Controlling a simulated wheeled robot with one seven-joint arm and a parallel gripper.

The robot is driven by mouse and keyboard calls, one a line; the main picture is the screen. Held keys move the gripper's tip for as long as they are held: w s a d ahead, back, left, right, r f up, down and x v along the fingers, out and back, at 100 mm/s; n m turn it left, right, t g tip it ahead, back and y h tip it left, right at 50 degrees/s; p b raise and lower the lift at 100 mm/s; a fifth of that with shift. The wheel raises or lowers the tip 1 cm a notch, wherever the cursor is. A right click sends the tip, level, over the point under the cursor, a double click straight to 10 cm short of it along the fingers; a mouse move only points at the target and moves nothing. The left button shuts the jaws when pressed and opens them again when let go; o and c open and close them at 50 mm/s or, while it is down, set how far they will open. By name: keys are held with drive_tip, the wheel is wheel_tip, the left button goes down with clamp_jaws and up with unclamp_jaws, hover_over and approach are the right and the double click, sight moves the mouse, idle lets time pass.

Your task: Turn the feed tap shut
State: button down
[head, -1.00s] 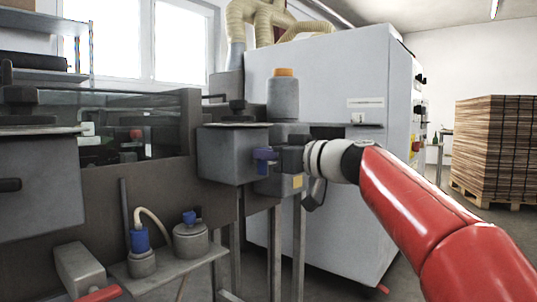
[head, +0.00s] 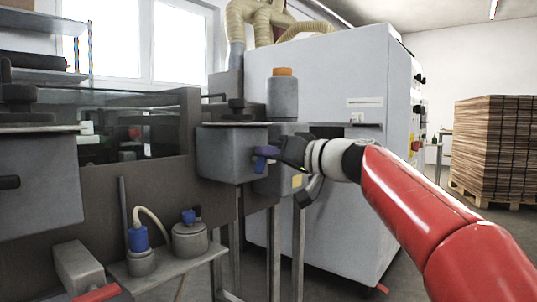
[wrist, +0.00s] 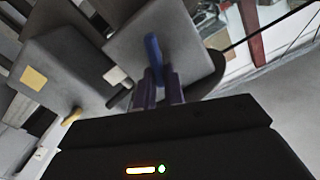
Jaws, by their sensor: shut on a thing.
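The feed tap is a blue-purple handle (head: 264,153) on the front of a grey box (head: 226,152) at mid-height of the machine. In the wrist view the blue tap handle (wrist: 153,48) stands between my fingertips. My gripper (head: 276,153) reaches in from the right and is shut on the handle. In the wrist view my gripper (wrist: 160,82) has its two fingers close together along the handle. The fingers hide part of the handle and the tap's base.
A grey bottle with an orange cap (head: 283,93) stands just above and behind the tap. A large pale cabinet (head: 330,85) is behind my arm. A shelf (head: 165,275) with blue-capped containers sits at lower left. Stacked boards (head: 490,145) stand far right.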

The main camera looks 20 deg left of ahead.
drive_tip(key=m, duration=0.4)
drive_tip(key=f+m+p, duration=0.1)
drive_tip(key=m, duration=0.3)
drive_tip(key=w+m, duration=0.1)
drive_tip(key=m, duration=0.4)
drive_tip(key=shift+d+f+p, duration=0.25)
drive_tip(key=shift+f+p, duration=0.05)
drive_tip(key=shift+p, duration=0.1)
drive_tip(key=shift+f+m, duration=0.1)
drive_tip(key=shift+m, duration=0.3)
drive_tip(key=c, duration=1.5)
unclamp_jaws()
drive_tip(key=b+v, duration=0.1)
drive_tip(key=v, duration=0.6)
drive_tip(key=shift+s+d, duration=0.15)
drive_tip(key=shift+d, duration=0.2)
